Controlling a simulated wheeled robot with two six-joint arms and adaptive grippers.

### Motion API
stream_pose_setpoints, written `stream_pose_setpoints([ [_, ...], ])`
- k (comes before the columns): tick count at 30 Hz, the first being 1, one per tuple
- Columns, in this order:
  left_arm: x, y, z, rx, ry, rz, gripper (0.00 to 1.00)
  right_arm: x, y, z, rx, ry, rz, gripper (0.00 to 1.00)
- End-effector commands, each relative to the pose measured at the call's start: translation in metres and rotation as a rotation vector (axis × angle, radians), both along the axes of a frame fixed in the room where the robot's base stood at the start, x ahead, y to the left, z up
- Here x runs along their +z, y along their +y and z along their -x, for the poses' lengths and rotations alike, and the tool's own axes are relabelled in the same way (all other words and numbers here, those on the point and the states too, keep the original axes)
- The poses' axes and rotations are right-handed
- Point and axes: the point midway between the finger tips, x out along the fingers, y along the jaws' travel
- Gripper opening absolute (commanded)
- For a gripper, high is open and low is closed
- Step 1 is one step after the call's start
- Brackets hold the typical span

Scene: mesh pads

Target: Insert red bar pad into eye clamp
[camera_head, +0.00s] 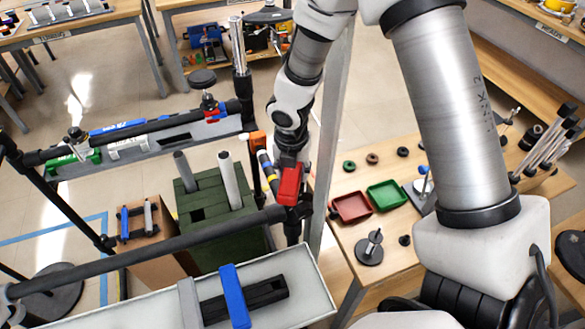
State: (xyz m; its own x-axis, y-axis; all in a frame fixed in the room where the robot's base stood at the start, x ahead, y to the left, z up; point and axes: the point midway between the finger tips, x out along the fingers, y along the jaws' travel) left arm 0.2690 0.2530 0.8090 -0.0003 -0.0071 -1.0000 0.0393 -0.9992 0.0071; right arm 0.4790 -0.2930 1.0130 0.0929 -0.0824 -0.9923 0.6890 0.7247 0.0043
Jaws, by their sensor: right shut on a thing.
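The red bar pad (290,184) shows near the middle of the head view as a short, bright red block. My right gripper (291,203) is shut on it, with the arm reaching down from the upper right. The red pad is held close to the dark horizontal rail, and I cannot tell whether they touch. I cannot pick out the eye clamp with certainty; the gripper and arm may hide it. My left gripper is not in view.
A light grey tray (310,283) with a blue bar (235,296) across a black block stands in front. A dark rail (150,241) runs above it. A green slotted block (187,207) stands behind the rail. Red (352,207) and green (387,195) trays lie on the right table.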

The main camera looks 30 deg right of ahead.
Motion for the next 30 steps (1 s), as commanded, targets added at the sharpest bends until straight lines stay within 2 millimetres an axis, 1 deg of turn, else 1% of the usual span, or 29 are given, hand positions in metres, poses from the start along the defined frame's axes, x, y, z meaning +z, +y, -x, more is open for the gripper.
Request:
stream_pose_setpoints([
  [5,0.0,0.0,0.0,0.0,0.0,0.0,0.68,0.0,0.0,0.001,0.0,0.001,0.0,0.0],
  [6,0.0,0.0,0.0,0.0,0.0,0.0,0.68,0.0,0.0,0.001,0.0,0.001,0.0,0.49],
  [8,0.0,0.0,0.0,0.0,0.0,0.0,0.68,0.0,0.0,0.001,0.0,0.001,0.0,0.7],
  [9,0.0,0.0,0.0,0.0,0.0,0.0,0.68,0.0,0.0,0.001,0.0,0.001,0.0,0.75],
  [17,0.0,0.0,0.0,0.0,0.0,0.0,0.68,0.0,0.0,0.001,0.0,0.002,-0.001,0.75],
  [20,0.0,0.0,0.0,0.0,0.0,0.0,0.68,0.005,0.0,0.0,0.001,0.0,0.002,0.75],
  [23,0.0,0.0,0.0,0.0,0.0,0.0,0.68,0.021,0.001,0.001,0.0,-0.004,0.002,0.75],
  [30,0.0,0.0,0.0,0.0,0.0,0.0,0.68,0.082,0.007,0.006,-0.001,-0.005,0.001,0.75],
])
